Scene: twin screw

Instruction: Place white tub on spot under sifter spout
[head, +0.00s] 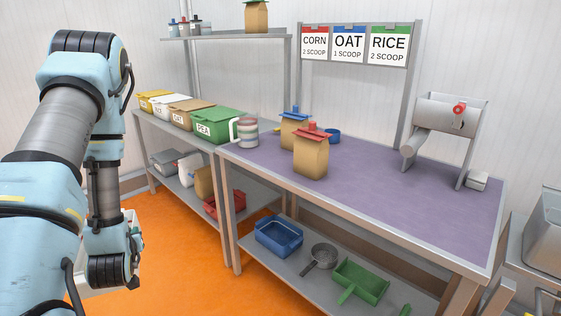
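The sifter (446,118), a grey drum on a metal stand with a red knob, stands at the right back of the purple-topped table. Its spout (413,143) slopes down to the left, and the tabletop under its mouth looks bare. A small whitish box-shaped container (477,180) sits by the sifter's right leg; I cannot tell whether it is the white tub. My arm fills the left side, bent downward, far from the sifter. A pale edge (136,222) shows behind my lower arm, and I cannot tell what it is. My gripper's fingers are hidden.
Lidded bins (214,126) line the left counter. The table's front right is clear.

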